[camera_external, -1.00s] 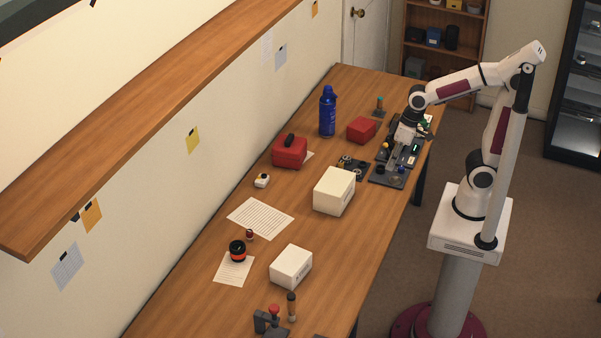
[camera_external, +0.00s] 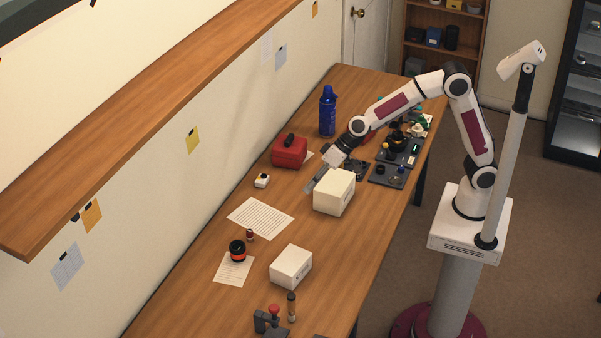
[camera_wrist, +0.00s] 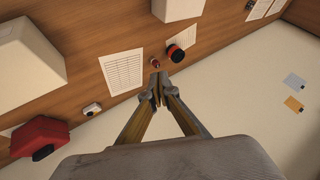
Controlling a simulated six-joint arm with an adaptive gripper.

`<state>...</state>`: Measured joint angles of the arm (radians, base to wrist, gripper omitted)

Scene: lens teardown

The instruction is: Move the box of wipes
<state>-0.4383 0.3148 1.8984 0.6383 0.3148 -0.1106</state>
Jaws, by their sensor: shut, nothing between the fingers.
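Two white boxes stand on the wooden table; their lettering is too small to read, so I cannot tell which holds wipes. The larger white box (camera_external: 333,192) is mid-table and shows at the upper left of the wrist view (camera_wrist: 28,62). The smaller white box (camera_external: 290,267) is nearer the front and shows at the top of the wrist view (camera_wrist: 178,8). My gripper (camera_external: 309,189) is just left of the larger box, above the table. In the wrist view its fingertips (camera_wrist: 158,90) are together with nothing between them.
A red case (camera_external: 289,151) and blue bottle (camera_external: 327,111) stand behind my gripper. Dark trays (camera_external: 385,176) with parts lie right. A paper sheet (camera_external: 260,217), an orange-black jar (camera_external: 237,250) and a red-topped device (camera_external: 270,320) lie frontward. The wall borders the table's left.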

